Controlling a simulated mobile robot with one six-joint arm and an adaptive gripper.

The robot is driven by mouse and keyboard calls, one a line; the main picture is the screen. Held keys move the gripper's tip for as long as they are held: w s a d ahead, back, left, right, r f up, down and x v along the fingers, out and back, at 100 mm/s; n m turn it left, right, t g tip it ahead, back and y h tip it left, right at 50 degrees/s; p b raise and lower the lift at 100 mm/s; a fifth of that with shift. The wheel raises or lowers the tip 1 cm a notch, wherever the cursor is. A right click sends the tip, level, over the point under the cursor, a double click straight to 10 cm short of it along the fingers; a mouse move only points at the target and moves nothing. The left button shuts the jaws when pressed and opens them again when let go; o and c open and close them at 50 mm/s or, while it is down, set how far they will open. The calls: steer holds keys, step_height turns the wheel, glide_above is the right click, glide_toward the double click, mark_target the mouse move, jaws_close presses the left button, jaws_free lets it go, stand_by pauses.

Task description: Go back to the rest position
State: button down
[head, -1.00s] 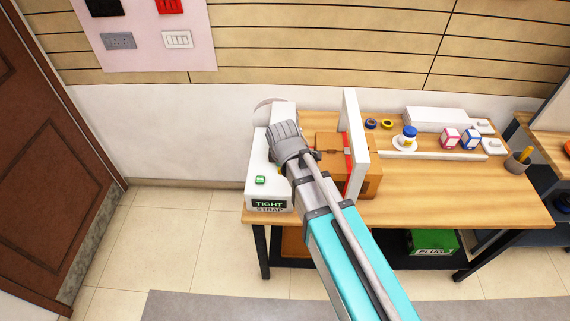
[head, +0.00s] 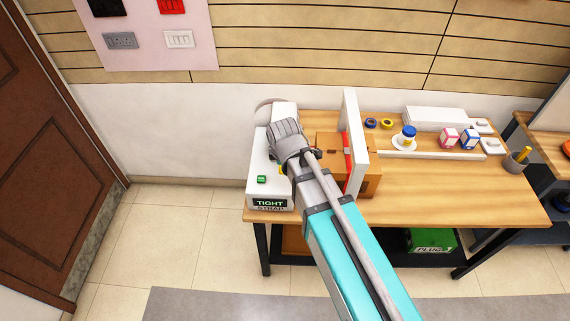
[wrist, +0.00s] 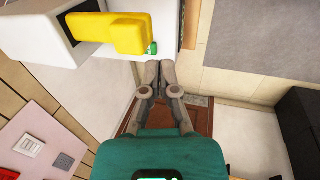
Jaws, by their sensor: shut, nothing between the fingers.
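My gripper (wrist: 159,68) shows in the wrist view with its two grey fingers together and nothing between them. It points past the white machine's edge, over the floor side, apart from the machine as far as I can see. In the head view my arm reaches up over the left end of the table, and its grey end joint hides the fingers. The white machine (head: 259,189) labelled "TIGHT STRAP" stands there with a green button (head: 261,179). A yellow part (wrist: 110,30) of it shows in the wrist view beside the green button (wrist: 152,47).
A cardboard box (head: 372,185) with red tape sits by an upright white panel (head: 354,135) on the wooden table (head: 450,195). Small jars and boxes stand at the back right. A brown door (head: 50,150) is at left. Tiled floor (head: 165,235) is clear between.

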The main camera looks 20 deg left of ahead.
stand_by(0.3)
steer(key=d+f+m+g+b, duration=0.1)
steer(key=d+f+m+b, duration=0.2)
steer(key=d+m, duration=0.7)
steer(key=d+f+m+g+h+b, duration=0.1)
steer(key=d+m, duration=1)
steer(key=d, duration=1.7)
steer(key=shift+d+f+m+g+b, duration=0.3)
steer(key=shift+f+g+b, duration=0.2)
steer(key=shift+f+b, duration=0.6)
steer(key=shift+f, duration=0.15)
steer(key=shift+a, duration=0.1)
